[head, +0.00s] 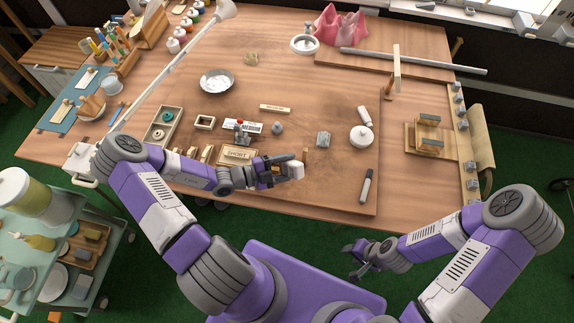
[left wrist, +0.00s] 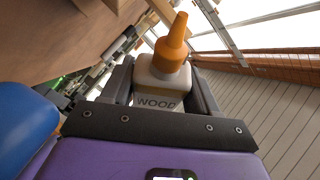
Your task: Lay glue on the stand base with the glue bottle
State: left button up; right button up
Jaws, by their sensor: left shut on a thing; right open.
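My left gripper (head: 279,172) is shut on the glue bottle (head: 296,170), above the front part of the workbench. In the left wrist view the glue bottle (left wrist: 160,84) has a pale body marked "WOOD" and an orange nozzle, held between the two fingers. The bottle looks tilted; I cannot tell whether its tip touches anything. My right gripper (head: 358,258) is open and empty, in front of the bench's front edge.
A small grey figure (head: 242,138), a ribbed grey block (head: 323,139), a round white pot (head: 361,135) and a dark marker (head: 367,186) are on the board nearby. A wooden piece with blocks (head: 430,136) stands at right. A long white lamp arm (head: 165,78) crosses the left side.

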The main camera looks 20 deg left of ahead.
aim_at(287, 162)
pick_arm(q)
jog(key=shift+f, duration=0.1)
jog(key=shift+f+b, duration=0.4)
jog(key=shift+f, duration=0.4)
jog(key=shift+s+d+f, duration=0.1)
jog(key=shift+s+f, duration=0.15)
jog(key=shift+f, duration=0.05)
jog(key=r+p, duration=0.2)
jog(key=p, duration=0.1)
jog(key=shift+w+r, duration=0.25)
jog(key=shift+s+r, duration=0.15)
jog(key=shift+r, duration=0.25)
notch_tip(287, 162, up, 5)
jog(key=p, duration=0.5)
jog(key=shift+f, duration=0.15)
